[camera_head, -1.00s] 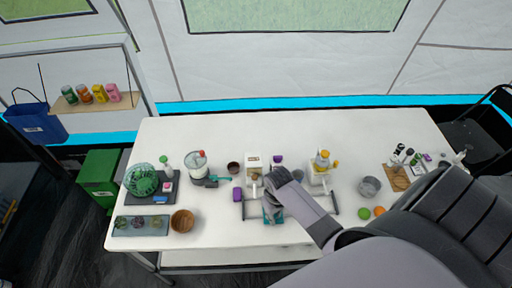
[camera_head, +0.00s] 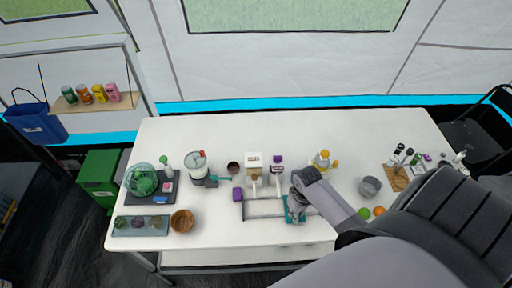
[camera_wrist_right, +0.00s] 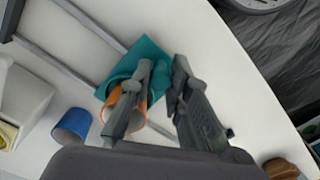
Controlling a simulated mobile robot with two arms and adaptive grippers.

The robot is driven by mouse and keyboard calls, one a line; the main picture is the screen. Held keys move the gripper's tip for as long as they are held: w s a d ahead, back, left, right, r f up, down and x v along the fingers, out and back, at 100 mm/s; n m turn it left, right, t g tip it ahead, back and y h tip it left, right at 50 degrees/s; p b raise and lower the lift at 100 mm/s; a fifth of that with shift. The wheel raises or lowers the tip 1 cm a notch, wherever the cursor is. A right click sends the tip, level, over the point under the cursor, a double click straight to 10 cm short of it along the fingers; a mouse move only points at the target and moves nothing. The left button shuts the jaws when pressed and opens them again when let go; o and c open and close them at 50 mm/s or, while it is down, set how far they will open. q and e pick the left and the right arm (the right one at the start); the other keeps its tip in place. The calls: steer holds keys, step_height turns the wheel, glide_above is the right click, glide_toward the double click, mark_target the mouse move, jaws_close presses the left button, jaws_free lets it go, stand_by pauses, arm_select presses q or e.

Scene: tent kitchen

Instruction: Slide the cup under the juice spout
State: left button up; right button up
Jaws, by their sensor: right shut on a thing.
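An orange cup (camera_wrist_right: 108,112) stands at a teal holder (camera_wrist_right: 150,50) in the right wrist view. The teal holder also shows in the head view (camera_head: 292,217), on the metal rails at the table's front middle. My right gripper (camera_wrist_right: 162,66) is shut at the cup, with one finger over its opening and the cup's wall between the fingers; the exact contact is partly hidden. In the head view my right gripper (camera_head: 297,200) hides the cup. The juice dispenser with a yellow-orange top (camera_head: 322,160) stands behind and right of it. My left gripper is not in view.
A white dispenser (camera_head: 254,162) and a purple-topped one (camera_head: 277,160) stand behind the rails (camera_head: 262,216). A blue cup (camera_wrist_right: 72,126) is close to the orange cup. A grey bowl (camera_head: 370,187) and fruit lie to the right. A wooden bowl (camera_head: 183,221) is left.

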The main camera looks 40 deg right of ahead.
steer(key=shift+s+d, duration=1)
steer(key=shift+d, duration=0.6)
steer(key=shift+s+d, duration=1.05)
steer(key=shift+d, duration=0.6)
steer(key=shift+s+d, duration=1)
steer(key=shift+d, duration=0.6)
steer(key=o, duration=0.9)
steer(key=shift+w, duration=0.1)
step_height(320, 180, up, 7)
